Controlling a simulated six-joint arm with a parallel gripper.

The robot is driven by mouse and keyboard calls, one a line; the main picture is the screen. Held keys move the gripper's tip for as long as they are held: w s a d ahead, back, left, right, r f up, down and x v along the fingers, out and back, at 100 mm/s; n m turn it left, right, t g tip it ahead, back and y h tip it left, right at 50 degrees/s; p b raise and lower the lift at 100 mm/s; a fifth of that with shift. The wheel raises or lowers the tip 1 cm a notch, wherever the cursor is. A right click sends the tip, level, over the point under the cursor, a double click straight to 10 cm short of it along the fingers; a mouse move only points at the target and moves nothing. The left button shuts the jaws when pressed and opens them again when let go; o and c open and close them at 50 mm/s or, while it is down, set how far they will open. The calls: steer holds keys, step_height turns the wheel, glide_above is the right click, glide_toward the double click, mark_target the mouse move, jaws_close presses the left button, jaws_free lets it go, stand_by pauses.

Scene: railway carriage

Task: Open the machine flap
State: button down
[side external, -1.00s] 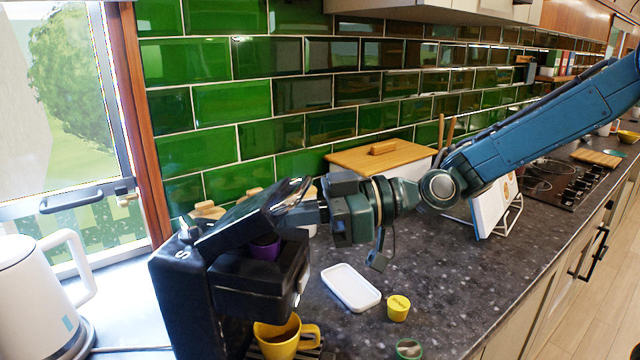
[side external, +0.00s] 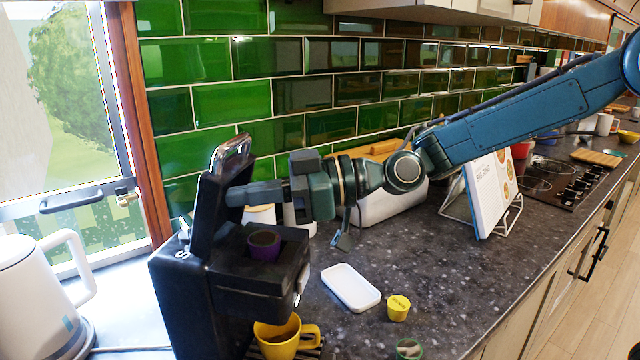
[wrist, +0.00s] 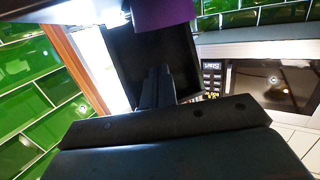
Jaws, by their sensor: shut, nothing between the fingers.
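The black coffee machine (side external: 185,300) stands at the left end of the counter. Its flap (side external: 212,195) is raised to nearly upright, with a shiny handle at its top edge. A purple capsule (side external: 264,246) sits in the opened top of the machine, and it also shows at the top of the wrist view (wrist: 163,13). My gripper (side external: 238,196) is shut and empty, with its fingertips at the inner face of the flap. In the wrist view the flap (wrist: 125,65) is a dark panel beyond my fingers. I cannot tell if they touch it.
A yellow cup (side external: 279,338) stands under the machine's spout. A white tray (side external: 351,287), a yellow capsule (side external: 398,307) and a green-rimmed capsule (side external: 408,349) lie on the counter to the right. A white kettle (side external: 38,290) stands at the left. A bookstand (side external: 487,195) is behind.

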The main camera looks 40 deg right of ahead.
steer(key=shift+w+a, duration=0.25)
steer(key=shift+w, duration=0.05)
steer(key=shift+d, duration=0.2)
stand_by(0.4)
steer(key=shift+s+d, duration=0.25)
steer(key=shift+d, duration=0.05)
steer(key=shift+s+d+f, duration=0.1)
steer(key=shift+s+d, duration=0.15)
steer(key=shift+d, duration=0.15)
steer(key=shift+s+d, duration=0.1)
steer(key=shift+d, duration=0.05)
steer(key=v, duration=0.7)
steer(key=shift+s+d, duration=0.15)
steer(key=shift+d, duration=0.15)
stand_by(0.7)
